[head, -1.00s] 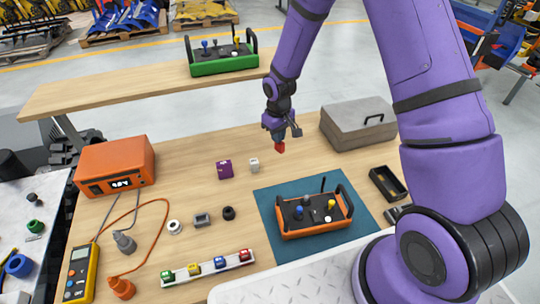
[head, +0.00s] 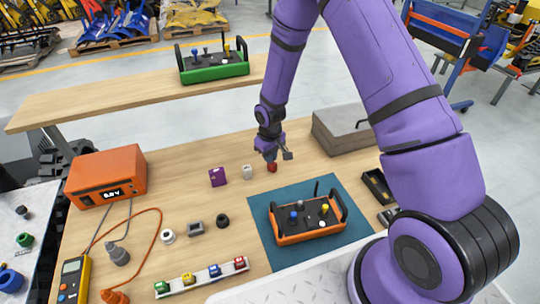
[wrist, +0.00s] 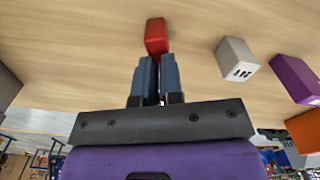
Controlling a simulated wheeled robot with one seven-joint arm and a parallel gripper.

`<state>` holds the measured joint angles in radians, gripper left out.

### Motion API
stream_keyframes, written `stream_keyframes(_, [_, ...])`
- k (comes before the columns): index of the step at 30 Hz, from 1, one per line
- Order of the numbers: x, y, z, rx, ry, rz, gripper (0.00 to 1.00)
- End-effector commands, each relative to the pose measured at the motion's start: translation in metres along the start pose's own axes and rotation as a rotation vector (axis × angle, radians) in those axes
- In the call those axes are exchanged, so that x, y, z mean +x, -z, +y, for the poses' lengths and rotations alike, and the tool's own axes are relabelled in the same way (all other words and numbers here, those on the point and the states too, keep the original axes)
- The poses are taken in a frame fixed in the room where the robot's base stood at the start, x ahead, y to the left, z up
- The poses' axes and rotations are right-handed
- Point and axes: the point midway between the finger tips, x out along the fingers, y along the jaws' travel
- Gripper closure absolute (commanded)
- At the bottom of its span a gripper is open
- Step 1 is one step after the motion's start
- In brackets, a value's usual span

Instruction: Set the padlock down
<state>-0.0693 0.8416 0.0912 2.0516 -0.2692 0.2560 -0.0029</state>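The padlock has a red body (head: 272,168) and hangs at the tips of my gripper (head: 269,157), at or just above the wooden table. I cannot tell for sure whether it touches the wood. In the wrist view its red body (wrist: 157,37) shows beyond the two blue-grey fingers of my gripper (wrist: 157,62). The fingers are close together with only a narrow gap, shut on the padlock's upper part, which they mostly hide.
A white-grey block (head: 248,172) and a purple block (head: 217,177) stand left of the padlock. A grey box (head: 345,128) is to the right. An orange controller (head: 308,236) sits on a teal mat (head: 262,208) in front. Bare wood surrounds the padlock.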

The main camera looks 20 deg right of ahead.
Motion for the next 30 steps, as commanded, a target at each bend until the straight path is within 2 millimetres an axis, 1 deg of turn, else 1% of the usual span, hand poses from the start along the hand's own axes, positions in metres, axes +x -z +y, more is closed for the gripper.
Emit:
stream_keyframes(1, [0.0,0.0,0.0,0.0,0.0,0.0,0.8])
stream_keyframes(2, [0.0,0.0,0.0,0.0,0.0,0.0,0.73])
stream_keyframes(3, [0.0,0.0,0.0,0.0,0.0,0.0,0.68])
stream_keyframes(11, [-0.001,0.0,0.0,0.0,0.0,0.0,0.68])
stream_keyframes(14, [-0.006,0.0,0.0,0.001,0.0,0.001,0.68])
stream_keyframes(17, [-0.017,0.0,0.001,0.001,-0.001,0.002,0.68])
stream_keyframes(20, [-0.034,0.0,0.001,0.001,-0.001,0.003,0.68])
stream_keyframes(27, [-0.082,0.001,0.001,0.002,0.0,0.003,0.68])
stream_keyframes(30, [-0.098,0.0,0.0,0.0,0.0,0.002,0.68])
